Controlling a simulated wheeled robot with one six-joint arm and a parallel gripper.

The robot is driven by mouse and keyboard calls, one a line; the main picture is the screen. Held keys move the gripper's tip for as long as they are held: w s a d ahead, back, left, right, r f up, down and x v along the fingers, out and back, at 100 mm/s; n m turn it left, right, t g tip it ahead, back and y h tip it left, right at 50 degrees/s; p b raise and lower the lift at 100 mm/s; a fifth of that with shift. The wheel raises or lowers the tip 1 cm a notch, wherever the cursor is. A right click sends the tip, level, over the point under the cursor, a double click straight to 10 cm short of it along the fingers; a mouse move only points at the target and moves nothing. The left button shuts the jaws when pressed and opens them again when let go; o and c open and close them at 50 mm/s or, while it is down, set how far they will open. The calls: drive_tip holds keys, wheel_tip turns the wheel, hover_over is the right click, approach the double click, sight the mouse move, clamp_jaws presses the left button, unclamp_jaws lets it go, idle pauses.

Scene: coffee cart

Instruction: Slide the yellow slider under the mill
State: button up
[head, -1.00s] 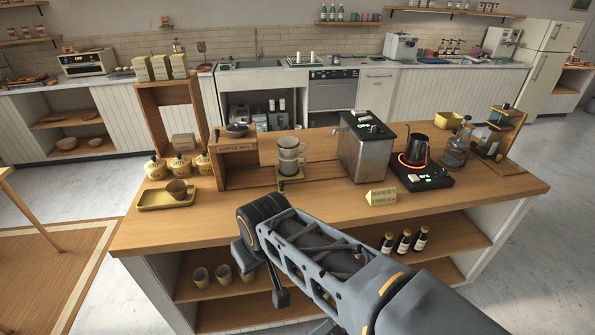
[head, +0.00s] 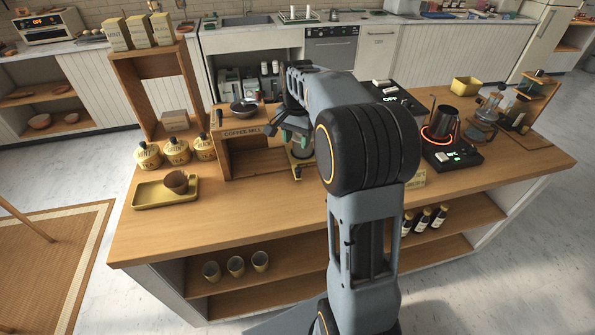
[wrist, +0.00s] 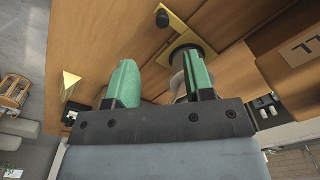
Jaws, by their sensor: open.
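The yellow slider (wrist: 183,38) is a flat yellow plate with a dark round knob, in the upper middle of the wrist view. In the head view the slider (head: 303,161) is partly hidden by my arm. A clear glass vessel (wrist: 178,83) stands on it, partly behind a finger. The mill (head: 240,131) is a wooden box lettered "COFFEE MILL", left of the slider; its lettered side (wrist: 301,43) is at the wrist view's right. My gripper (wrist: 163,83) is open, with green fingers apart and nothing held, above the counter near the slider and glass.
A yellow tray with a brown cup (head: 176,182) and tea jars (head: 148,154) are at left. The front counter is mostly clear.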

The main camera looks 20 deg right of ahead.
sight(298, 168)
drive_tip(key=shift+m, duration=0.4)
drive_tip(key=f, duration=0.4)
drive_tip(key=w+f, duration=0.1)
drive_tip(key=f, duration=0.4)
drive_tip(key=d+f, duration=0.1)
drive_tip(key=f, duration=0.4)
drive_tip(key=shift+w+f, duration=0.15)
drive_tip(key=shift+f, duration=0.1)
clamp_jaws()
